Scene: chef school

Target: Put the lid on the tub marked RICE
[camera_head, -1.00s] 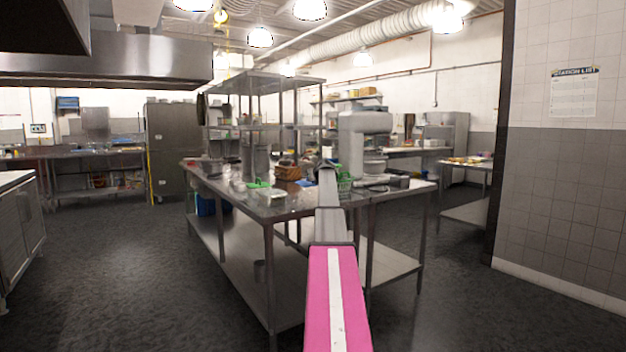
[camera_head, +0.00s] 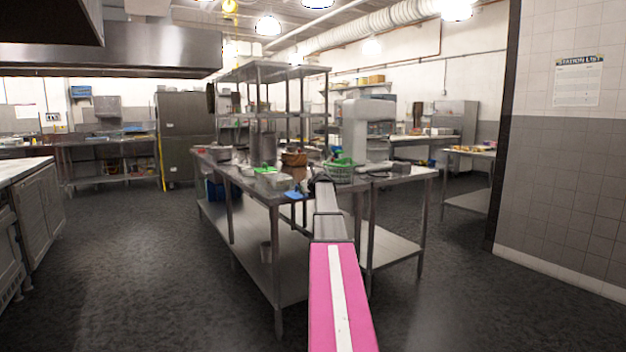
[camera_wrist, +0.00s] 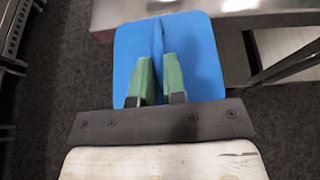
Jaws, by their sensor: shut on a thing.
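A flat blue lid (camera_wrist: 205,55) is held between the green fingers of my gripper (camera_wrist: 157,78); a ridge runs along its middle. In the head view the lid (camera_head: 294,195) is a small blue patch by the front edge of the steel table (camera_head: 235,190), left of my arm's end. My gripper's fingers are too small to make out there. A pale, clear-looking tub (camera_head: 277,182) sits on the table near that edge, just behind and left of the lid. No RICE mark is legible on any container.
A green basket (camera_head: 339,172), a brown bowl (camera_head: 294,159) and a large pale mixer (camera_head: 362,132) stand on the table. In the wrist view a steel edge (camera_wrist: 260,20) lies close beside the lid. Open floor (camera_head: 150,270) lies left of the table; a tiled wall (camera_head: 565,180) stands right.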

